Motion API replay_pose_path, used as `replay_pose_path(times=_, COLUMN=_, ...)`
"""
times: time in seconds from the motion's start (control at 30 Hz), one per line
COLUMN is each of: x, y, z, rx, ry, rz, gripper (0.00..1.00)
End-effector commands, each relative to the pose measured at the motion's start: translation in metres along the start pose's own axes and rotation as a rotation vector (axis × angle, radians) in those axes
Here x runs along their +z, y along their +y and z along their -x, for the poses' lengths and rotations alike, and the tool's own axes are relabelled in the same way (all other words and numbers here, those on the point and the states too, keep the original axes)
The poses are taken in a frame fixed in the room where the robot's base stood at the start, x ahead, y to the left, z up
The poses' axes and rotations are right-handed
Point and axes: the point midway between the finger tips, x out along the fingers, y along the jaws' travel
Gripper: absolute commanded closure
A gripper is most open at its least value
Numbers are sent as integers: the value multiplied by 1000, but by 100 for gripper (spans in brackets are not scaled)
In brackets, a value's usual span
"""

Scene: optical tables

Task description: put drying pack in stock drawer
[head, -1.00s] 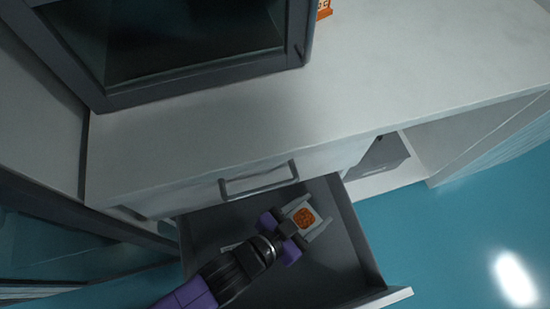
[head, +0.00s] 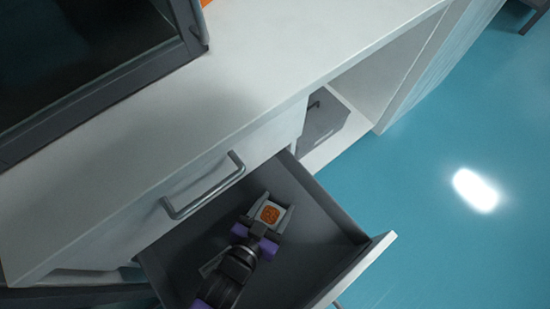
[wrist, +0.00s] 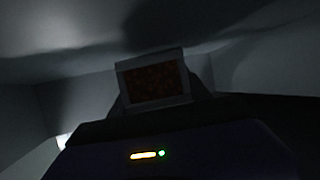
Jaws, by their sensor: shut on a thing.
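The drying pack (head: 269,212) is a small white square with an orange patch. My gripper (head: 271,215) is shut on it, with a finger on either side. Both are over the inside of the open stock drawer (head: 318,225), a dark grey drawer pulled out below the counter. In the wrist view the drying pack (wrist: 153,80) stands dark and tilted between the fingers, with dim drawer walls around it. Whether the pack touches the drawer floor I cannot tell.
A closed drawer front with a bar handle (head: 203,187) sits just above the open drawer. The white counter (head: 270,70) carries a dark-framed box (head: 95,70) at left. A grey box (head: 322,122) sits in an open bay. Blue floor (head: 440,150) is clear at right.

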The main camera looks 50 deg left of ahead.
Motion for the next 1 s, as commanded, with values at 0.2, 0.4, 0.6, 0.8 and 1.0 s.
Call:
replay_pose_path(times=0.2, x=14, y=0, z=-6, rx=1, ry=1, rz=-1, gripper=97)
replay_pose_path(times=0.4, x=15, y=0, z=-6, rx=1, ry=1, rz=0, gripper=97)
replay_pose_path(times=0.6, x=16, y=0, z=-7, rx=0, ry=0, rz=0, gripper=22)
replay_pose_path(times=0.8, x=16, y=0, z=-7, rx=0, ry=0, rz=0, gripper=22)
replay_pose_path(times=1.0, x=13, y=0, z=-1, rx=0, ry=-1, rz=-1, gripper=22)
